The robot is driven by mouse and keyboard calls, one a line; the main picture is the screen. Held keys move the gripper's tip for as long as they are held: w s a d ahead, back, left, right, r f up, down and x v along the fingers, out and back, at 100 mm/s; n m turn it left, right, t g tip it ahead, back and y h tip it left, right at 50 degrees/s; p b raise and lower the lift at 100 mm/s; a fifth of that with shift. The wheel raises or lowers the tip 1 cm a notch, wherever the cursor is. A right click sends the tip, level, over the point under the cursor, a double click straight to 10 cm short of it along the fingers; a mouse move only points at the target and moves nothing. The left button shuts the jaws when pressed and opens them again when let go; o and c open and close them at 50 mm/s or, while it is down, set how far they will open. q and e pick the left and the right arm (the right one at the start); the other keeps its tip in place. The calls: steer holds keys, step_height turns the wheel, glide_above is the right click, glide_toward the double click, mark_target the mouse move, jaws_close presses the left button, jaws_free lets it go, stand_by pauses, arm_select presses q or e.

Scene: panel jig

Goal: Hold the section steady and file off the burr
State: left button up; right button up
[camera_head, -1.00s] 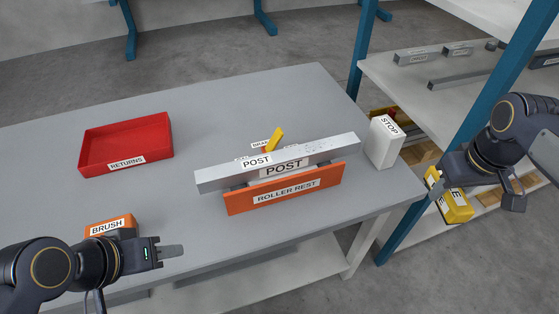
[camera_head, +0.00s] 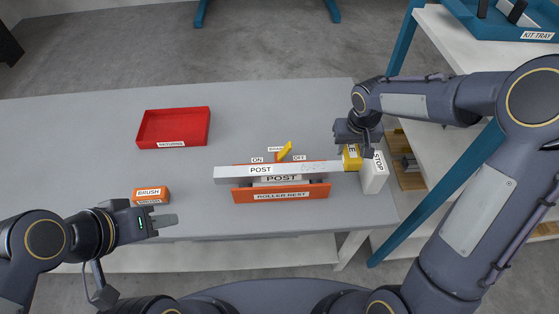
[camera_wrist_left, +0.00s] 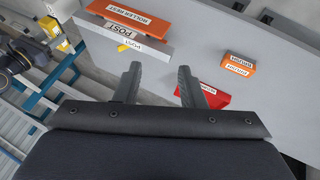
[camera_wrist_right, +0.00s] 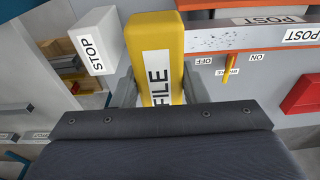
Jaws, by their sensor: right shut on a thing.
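The grey section, labelled POST (camera_head: 235,175), lies level on the orange roller rest (camera_head: 240,195). Dark specks (camera_wrist_right: 225,40) mark its surface near the end by the file in the right wrist view; I cannot make out the burr itself. My right gripper (camera_head: 353,146) is shut on the yellow file (camera_wrist_right: 152,45), at the section's right end in the head view. File and section end look very close; I cannot tell whether they touch. My left gripper (camera_head: 165,221) is open and empty at the table's front edge, left of the section.
A yellow brake lever (camera_head: 285,150) stands behind the section between ON and OFF labels. A white STOP block (camera_head: 374,178) stands just right of the file. An orange brush block (camera_head: 150,196) and red returns tray (camera_head: 174,128) are at left. The table between them is clear.

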arm_select(q)
steer(key=shift+s+d+r, duration=0.1)
steer(key=shift+s+r, duration=0.15)
steer(key=shift+r, duration=0.25)
steer(key=shift+o, duration=0.6)
steer(key=m+g+y, duration=0.4)
steer(key=m+g, duration=0.2)
steer(key=m, duration=1.4)
glide_above(240, 171)
step_height(240, 171, down, 13)
step_height(240, 171, down, 12)
steer(key=shift+f, duration=0.1)
